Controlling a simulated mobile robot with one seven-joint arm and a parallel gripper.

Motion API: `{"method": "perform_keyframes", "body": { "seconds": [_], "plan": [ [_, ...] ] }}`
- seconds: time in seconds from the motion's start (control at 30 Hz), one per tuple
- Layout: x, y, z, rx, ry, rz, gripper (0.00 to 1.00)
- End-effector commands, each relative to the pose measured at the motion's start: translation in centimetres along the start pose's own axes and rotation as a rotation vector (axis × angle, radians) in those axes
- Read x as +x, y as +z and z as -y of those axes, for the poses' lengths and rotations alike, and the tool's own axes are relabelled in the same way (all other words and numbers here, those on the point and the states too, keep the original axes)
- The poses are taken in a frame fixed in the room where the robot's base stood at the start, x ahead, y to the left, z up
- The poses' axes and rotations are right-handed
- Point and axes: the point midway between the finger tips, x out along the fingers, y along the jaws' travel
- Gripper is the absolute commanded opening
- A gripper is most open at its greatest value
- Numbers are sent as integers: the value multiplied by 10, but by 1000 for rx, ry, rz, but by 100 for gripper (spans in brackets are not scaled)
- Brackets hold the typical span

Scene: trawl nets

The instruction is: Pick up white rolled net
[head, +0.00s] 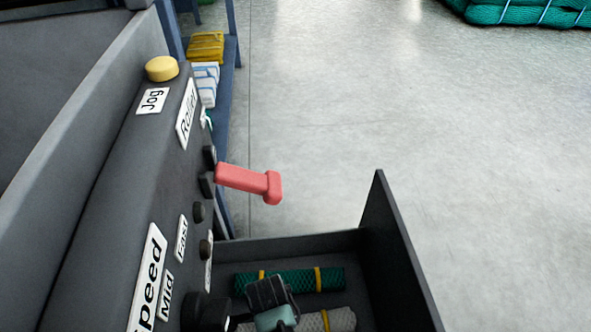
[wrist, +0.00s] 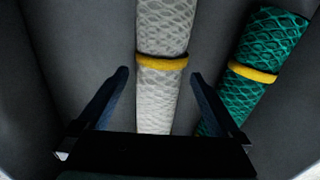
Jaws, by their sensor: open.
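The white rolled net (wrist: 160,100) lies on the floor of a dark open drawer, with a yellow band around it. In the head view the white rolled net (head: 340,319) shows at the bottom edge, partly hidden by my arm. My gripper (wrist: 159,73) is open above it in the wrist view, with one finger on each side of the roll. The right finger overlaps the edge of a green rolled net (wrist: 262,50) in the picture. I cannot tell how high the fingers are above the drawer floor.
The green rolled net (head: 300,280) lies beside the white one in the drawer (head: 400,265); the drawer walls stand close around. A red handle (head: 240,180) juts from the dark control panel above the drawer.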

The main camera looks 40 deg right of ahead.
Motion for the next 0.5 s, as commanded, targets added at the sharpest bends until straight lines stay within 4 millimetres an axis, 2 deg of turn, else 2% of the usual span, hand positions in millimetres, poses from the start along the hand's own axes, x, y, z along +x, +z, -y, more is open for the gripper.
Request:
{"method": "perform_keyframes", "body": {
  "seconds": [0.03, 0.17, 0.47, 0.5],
  "plan": [
    [13, 0, 0, 0, 0, 0, 100],
    [26, 0, 0, 0, 0, 0, 100],
    [27, 0, 0, 0, 0, 0, 100],
    [27, 0, 0, 0, 0, 0, 95]
  ]
}}
